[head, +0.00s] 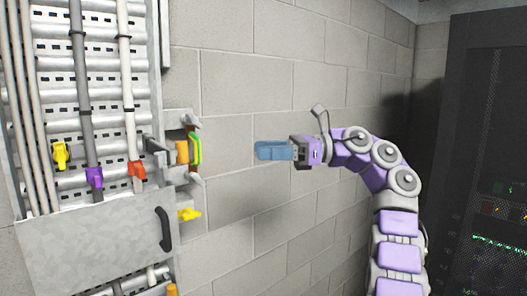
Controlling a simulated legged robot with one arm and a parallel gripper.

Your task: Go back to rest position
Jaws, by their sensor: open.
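My gripper (268,151), with blue fingers at the end of my purple and grey arm, is in the middle of the head view. It points left and is open, with nothing seen between its fingers. It is in front of the block wall, apart from the orange and green fitting (188,150) on the side of the grey panel. A clear gap lies between the fingertips and that fitting. My arm rises from the lower right and bends toward the left.
The grey panel (70,260) on the left carries several pipes, a dark handle (163,229) and yellow (188,214), purple (94,178) and red (137,170) fittings. A dark rack (490,130) with small lights stands at right. The block wall (270,55) is bare.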

